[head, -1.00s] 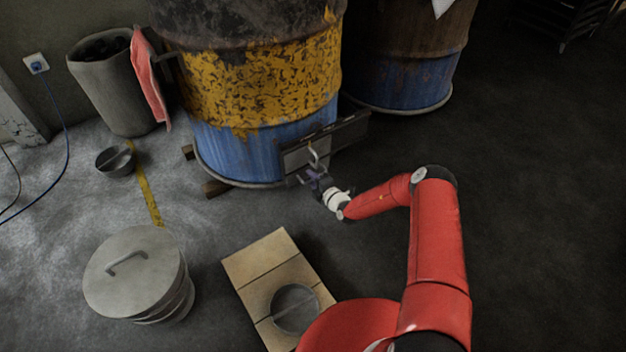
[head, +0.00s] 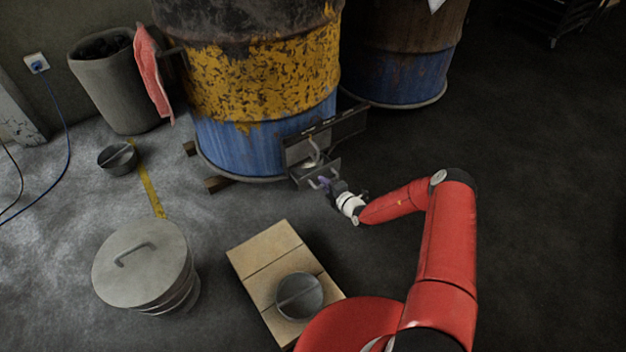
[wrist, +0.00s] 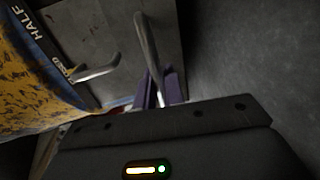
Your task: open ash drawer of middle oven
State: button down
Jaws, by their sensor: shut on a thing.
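The middle oven (head: 262,85) is a barrel with worn yellow paint above a blue lower band. At its foot is a grey metal front (head: 298,148) with a curved handle (head: 313,152). Below it, the ash drawer (head: 305,172) stands out from the barrel, partly pulled out. My gripper (head: 325,184) is at the drawer's front, shut on its bar handle. In the wrist view, the bar handle (wrist: 148,48) runs down between my purple fingers (wrist: 161,90). The contact itself is partly hidden by the gripper body. The curved handle (wrist: 97,71) is to the left, apart from my fingers.
A lidded metal bin (head: 146,265) stands front left. Bricks (head: 262,248) with a round metal lid (head: 299,297) lie front centre. A second barrel (head: 405,75) stands behind right. The floor to the right (head: 545,200) is clear.

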jog(key=f+p+v, duration=0.3)
jog(key=v, duration=1.4)
jog(key=shift+s+f+p, duration=0.25)
jog(key=shift+p, duration=0.15)
jog(key=shift+d, duration=0.15)
jog(key=c, duration=1.6)
grip_release()
jog(key=v, duration=0.7)
jog(key=shift+s+d+r, duration=0.1)
jog(key=shift+s+d, duration=0.1)
jog(key=shift+s, duration=0.1)
